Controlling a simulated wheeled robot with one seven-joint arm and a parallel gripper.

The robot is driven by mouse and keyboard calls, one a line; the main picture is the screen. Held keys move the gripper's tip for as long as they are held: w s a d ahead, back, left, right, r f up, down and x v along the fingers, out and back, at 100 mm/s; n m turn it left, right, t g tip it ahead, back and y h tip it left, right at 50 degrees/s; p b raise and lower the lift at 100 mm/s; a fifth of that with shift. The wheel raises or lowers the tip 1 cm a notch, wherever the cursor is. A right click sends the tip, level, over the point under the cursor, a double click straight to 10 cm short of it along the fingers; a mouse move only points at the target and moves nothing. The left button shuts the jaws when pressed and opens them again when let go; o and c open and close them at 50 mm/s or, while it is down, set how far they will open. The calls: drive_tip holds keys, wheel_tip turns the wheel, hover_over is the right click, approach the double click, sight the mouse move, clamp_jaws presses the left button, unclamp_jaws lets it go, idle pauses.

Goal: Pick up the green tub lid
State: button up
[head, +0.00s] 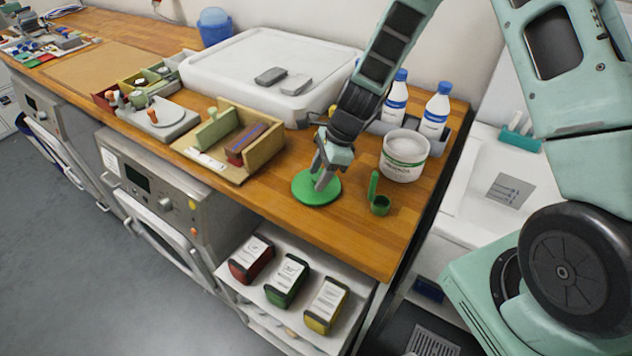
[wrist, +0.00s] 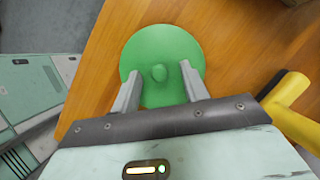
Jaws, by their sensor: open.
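The green tub lid (head: 308,191) lies flat on the wooden worktop near its front edge. It is a round disc with a small knob at its centre. My gripper (head: 323,176) is over the lid, pointing down at it. In the wrist view the green tub lid (wrist: 162,47) shows between and beyond my gripper's two fingers (wrist: 159,84), which are spread apart. Nothing is held. I cannot tell exactly how high the fingertips are above the lid.
Bottles with blue caps (head: 436,112) stand behind. A wooden divided tray (head: 262,163) is to the left. Bare worktop (head: 345,232) lies in front of the lid.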

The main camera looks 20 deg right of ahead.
drive_tip(key=shift+a+f, duration=0.15)
drive_tip(key=shift+f, duration=0.15)
clamp_jaws()
drive_tip(key=shift+r, duration=0.15)
